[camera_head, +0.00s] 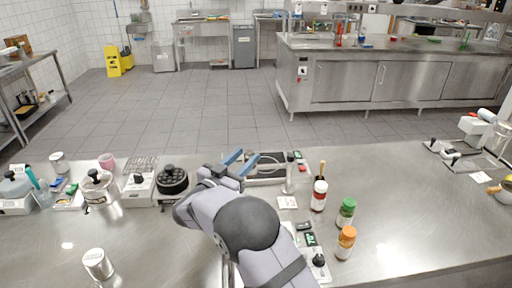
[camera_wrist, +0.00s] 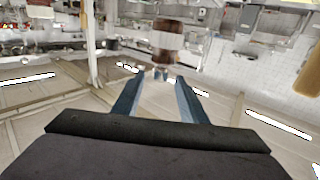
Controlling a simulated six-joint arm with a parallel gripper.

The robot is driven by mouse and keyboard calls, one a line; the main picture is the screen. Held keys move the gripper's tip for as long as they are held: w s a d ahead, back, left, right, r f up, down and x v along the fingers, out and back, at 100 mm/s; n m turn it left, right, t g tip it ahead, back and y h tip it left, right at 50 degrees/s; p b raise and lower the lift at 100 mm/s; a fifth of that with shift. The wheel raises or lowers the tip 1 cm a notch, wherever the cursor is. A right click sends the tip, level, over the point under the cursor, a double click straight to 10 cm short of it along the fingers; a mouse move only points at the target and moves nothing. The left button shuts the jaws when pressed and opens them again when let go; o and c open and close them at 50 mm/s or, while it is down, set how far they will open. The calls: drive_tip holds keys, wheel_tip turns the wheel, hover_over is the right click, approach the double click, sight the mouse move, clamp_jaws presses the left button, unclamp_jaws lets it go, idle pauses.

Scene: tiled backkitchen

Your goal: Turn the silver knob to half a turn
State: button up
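I cannot make out for certain which thing is the silver knob. A small silver-topped cylinder (camera_head: 98,264) stands at the front left of the steel counter, away from my gripper. My gripper (camera_head: 241,162) is over the middle of the counter, with its two blue fingers apart and nothing between them. In the wrist view, my gripper (camera_wrist: 158,84) also shows open and empty. My arm covers part of the counter's front middle, so things under it are hidden.
A white device with a black knob (camera_head: 138,180) and a round black device (camera_head: 172,179) stand left of my gripper. A red-labelled bottle (camera_head: 319,195), a green-capped jar (camera_head: 346,212) and an orange-capped jar (camera_head: 346,242) stand to the right. The counter's right middle (camera_head: 415,215) is clear.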

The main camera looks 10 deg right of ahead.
sight(252, 151)
drive_tip(key=shift+p+x, duration=1.15)
drive_tip(key=shift+x, duration=2.45)
clamp_jaws()
